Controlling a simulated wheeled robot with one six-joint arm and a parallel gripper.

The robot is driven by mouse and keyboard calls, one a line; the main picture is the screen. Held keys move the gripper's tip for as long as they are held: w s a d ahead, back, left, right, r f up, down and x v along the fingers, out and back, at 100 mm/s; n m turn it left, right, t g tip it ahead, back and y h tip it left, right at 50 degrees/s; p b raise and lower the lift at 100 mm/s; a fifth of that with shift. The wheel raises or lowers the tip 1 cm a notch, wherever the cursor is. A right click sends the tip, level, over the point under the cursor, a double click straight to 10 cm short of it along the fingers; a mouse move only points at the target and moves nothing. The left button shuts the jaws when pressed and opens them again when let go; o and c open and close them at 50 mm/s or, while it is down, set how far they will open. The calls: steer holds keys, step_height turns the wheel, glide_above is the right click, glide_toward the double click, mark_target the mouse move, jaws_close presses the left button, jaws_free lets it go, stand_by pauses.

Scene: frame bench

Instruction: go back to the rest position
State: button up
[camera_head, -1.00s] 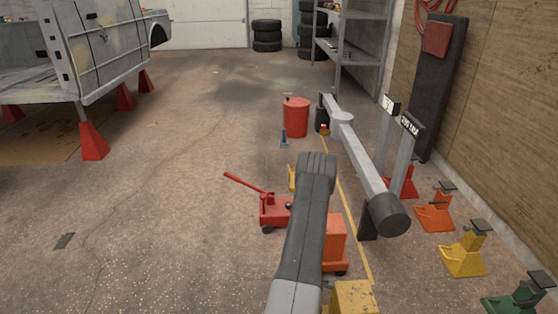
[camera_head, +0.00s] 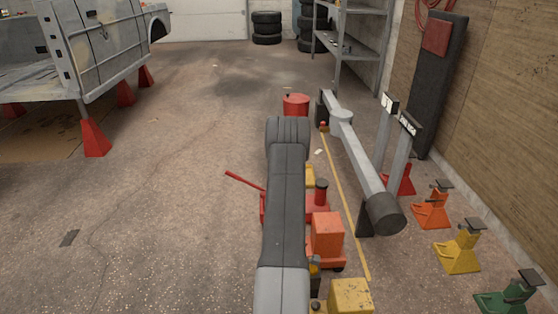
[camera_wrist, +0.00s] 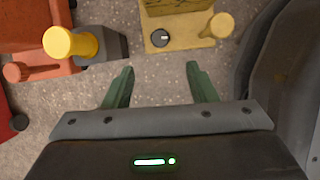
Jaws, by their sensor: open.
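My arm (camera_head: 286,200) rises through the lower middle of the head view, with its dark elbow end in front of the red drum. My gripper (camera_wrist: 160,80) shows in the wrist view with two green fingers apart and only bare concrete floor between them. It is empty and points at yellow and orange equipment. In the head view the gripper itself is hidden or out of frame.
A red floor jack (camera_head: 318,207), an orange unit (camera_head: 327,236) and a yellow block (camera_head: 350,295) stand close right of my arm. A grey axle beam (camera_head: 362,165) and several coloured stands, including a yellow one (camera_head: 458,250), are further right. The floor at left is open.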

mark_target(316, 304)
steer(key=b+x, duration=0.6)
steer(key=x, duration=0.7)
steer(key=shift+w+f, duration=0.1)
steer(key=shift+f, duration=0.05)
steer(key=shift+w+m+g, duration=0.1)
steer(key=shift+m+g, duration=0.8)
steer(key=shift+m, duration=1.5)
steer(key=shift+d+m+g+y+p, duration=0.1)
steer(key=shift+m+g+y+p, duration=0.25)
steer(key=shift+m, duration=0.75)
steer(key=shift+w+d+m+g+y+p, duration=0.1)
steer(key=shift+m+g+y+p, duration=0.5)
steer(key=shift+m, duration=0.85)
steer(key=shift+d+m+g+y+p, duration=0.2)
steer(key=shift+m+p, duration=0.65)
steer(key=shift+m, duration=0.6)
steer(key=shift+w+a+r, duration=0.2)
steer(key=shift+a+r, duration=0.05)
steer(key=shift+r, duration=0.35)
